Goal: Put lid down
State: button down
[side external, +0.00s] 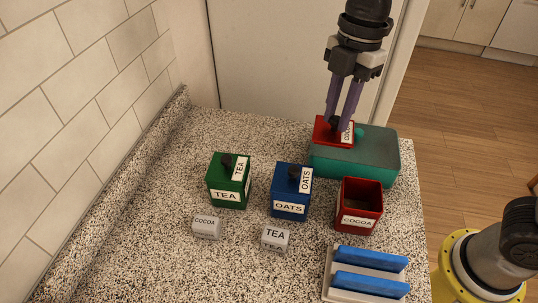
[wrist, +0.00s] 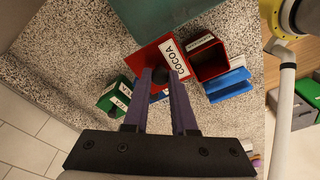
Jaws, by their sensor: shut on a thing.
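My gripper (side external: 341,122) is shut on the dark knob of the red cocoa lid (side external: 325,129). The red cocoa canister (side external: 360,205) stands open on the counter, in front of the teal box. It also shows in the wrist view (wrist: 208,62), right of the lid.
A green tea canister (side external: 229,181) and a blue oats canister (side external: 291,191) stand lidded to the left. A blue and white rack (side external: 366,273) is at the front right. The left counter is clear.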

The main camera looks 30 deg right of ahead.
jog(key=w+a+f, duration=0.2)
jog(key=w+f, duration=0.1)
jog(key=w, duration=0.1)
jog(key=w+a+f, duration=0.2)
jog(key=w+f, duration=0.1)
jog(key=w, duration=0.1)
jog(key=w+a+f, duration=0.1)
jog(key=w+f, duration=0.2)
jog(key=w, duration=0.1)
jog(key=shift+a+f, duration=0.4)
jog(key=shift+w+a+f, duration=0.1)
jog(key=shift+w+f, duration=0.15)
jog(key=shift+f, duration=0.2)
jog(key=shift+w+a+f, duration=0.1)
jog(key=shift+w+f, duration=0.05)
jog(key=shift+f, duration=1.5)
jog(key=shift+f, duration=0.2)
jog(key=c, duration=0.7)
grip_release()
jog(key=shift+r, duration=0.15)
